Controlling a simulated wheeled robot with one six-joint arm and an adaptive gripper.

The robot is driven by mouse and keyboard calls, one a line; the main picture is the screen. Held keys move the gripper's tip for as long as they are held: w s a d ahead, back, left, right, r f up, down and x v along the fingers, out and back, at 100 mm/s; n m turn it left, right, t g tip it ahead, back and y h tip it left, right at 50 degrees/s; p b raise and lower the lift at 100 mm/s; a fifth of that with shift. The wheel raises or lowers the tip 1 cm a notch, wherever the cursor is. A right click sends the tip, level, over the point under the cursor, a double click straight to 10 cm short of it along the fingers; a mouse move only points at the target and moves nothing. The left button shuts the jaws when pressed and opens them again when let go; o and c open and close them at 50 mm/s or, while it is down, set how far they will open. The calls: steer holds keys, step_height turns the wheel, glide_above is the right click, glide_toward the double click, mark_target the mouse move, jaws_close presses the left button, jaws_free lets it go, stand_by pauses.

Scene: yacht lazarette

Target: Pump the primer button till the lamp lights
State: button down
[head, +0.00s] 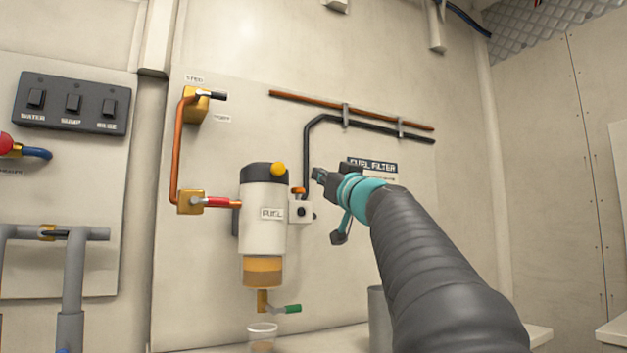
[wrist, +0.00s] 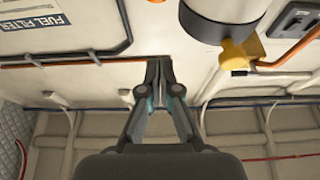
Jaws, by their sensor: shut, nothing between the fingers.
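The fuel filter (head: 264,215) is a white cylinder with a dark head and an amber bowl, mounted on the wall panel. A round yellow knob (head: 279,169) on its head looks like the primer button; a yellow part also shows right of my fingers in the wrist view (wrist: 240,52). A small white box with a dark round face (head: 301,211) sits right of the filter; I cannot tell whether it is the lamp, and no lit lamp shows. My gripper (head: 318,175) is shut and empty, right of the yellow knob and apart from it. Its closed fingertips show in the wrist view (wrist: 157,65).
A black pipe (head: 308,150) and a copper pipe (head: 350,108) run above my gripper. A copper line with a red-sleeved end (head: 216,202) lies left of the filter. A clear cup (head: 262,333) stands below the green-handled drain (head: 292,309). A switch panel (head: 72,102) is far left.

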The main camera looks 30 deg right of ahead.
step_height(320, 180, up, 4)
steer(key=p, duration=0.5)
glide_above(298, 190)
steer(key=s, duration=0.2)
steer(key=shift+w+d+f+b, duration=0.15)
steer(key=shift+f+b, duration=0.2)
steer(key=shift+f, duration=0.8)
steer(key=shift+w+d+f+b, duration=0.15)
steer(key=shift+f+b, duration=0.15)
steer(key=shift+f, duration=0.8)
